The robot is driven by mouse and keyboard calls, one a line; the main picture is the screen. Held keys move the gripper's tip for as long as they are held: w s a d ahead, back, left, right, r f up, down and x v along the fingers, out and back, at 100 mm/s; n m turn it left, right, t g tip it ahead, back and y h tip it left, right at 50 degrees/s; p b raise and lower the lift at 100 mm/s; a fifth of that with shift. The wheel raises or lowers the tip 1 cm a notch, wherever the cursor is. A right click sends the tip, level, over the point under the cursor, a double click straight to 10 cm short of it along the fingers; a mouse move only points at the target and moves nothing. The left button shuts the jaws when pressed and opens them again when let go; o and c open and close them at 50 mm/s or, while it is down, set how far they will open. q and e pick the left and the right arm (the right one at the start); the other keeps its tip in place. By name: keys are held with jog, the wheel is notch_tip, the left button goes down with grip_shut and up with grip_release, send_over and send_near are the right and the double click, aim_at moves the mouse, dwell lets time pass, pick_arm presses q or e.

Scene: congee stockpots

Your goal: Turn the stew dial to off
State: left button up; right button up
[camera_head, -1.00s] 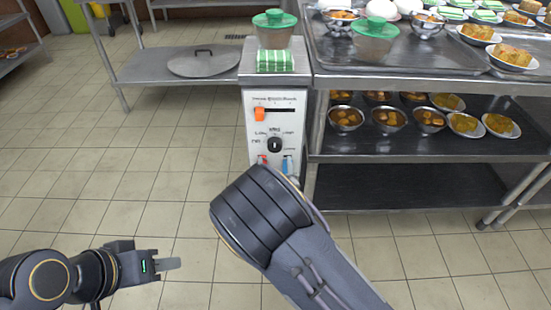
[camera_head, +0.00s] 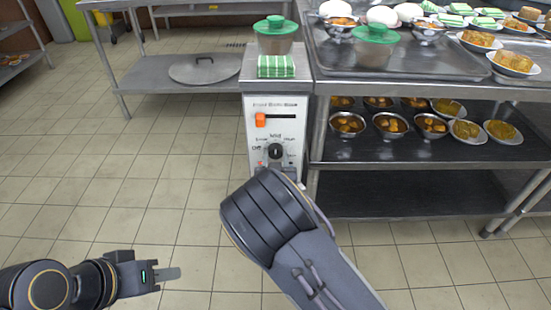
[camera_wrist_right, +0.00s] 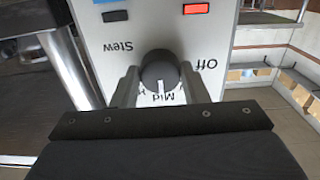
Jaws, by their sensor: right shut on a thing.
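The stew dial is a black round knob (camera_head: 275,152) on the white front panel of a narrow steel unit. In the right wrist view the dial (camera_wrist_right: 160,72) appears upside down, with the Stew label at its left, Off at its right and Mid below. Its pale mark points down, toward Mid. My right gripper (camera_wrist_right: 157,84) has one finger on each side of the dial and is shut on it. In the head view my right arm hides this gripper. My left gripper (camera_head: 168,274) is away over the floor at lower left, seen edge-on, so its opening is unclear.
A red light (camera_wrist_right: 196,8) shows on the panel. A green-lidded container (camera_head: 275,38) and a green striped cloth (camera_head: 276,66) stand on the unit. A steel shelf table (camera_head: 420,85) with food bowls adjoins it at right.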

jog(key=shift+n, duration=0.3)
jog(key=n, duration=0.4)
jog(key=n+p, duration=0.1)
jog(key=n, duration=0.8)
jog(key=shift+p, duration=0.3)
jog(key=shift+d+n, duration=0.1)
jog(key=shift+n, duration=2)
jog(key=o, duration=0.9)
jog(key=shift+r, duration=0.1)
jog(key=shift+o, duration=0.2)
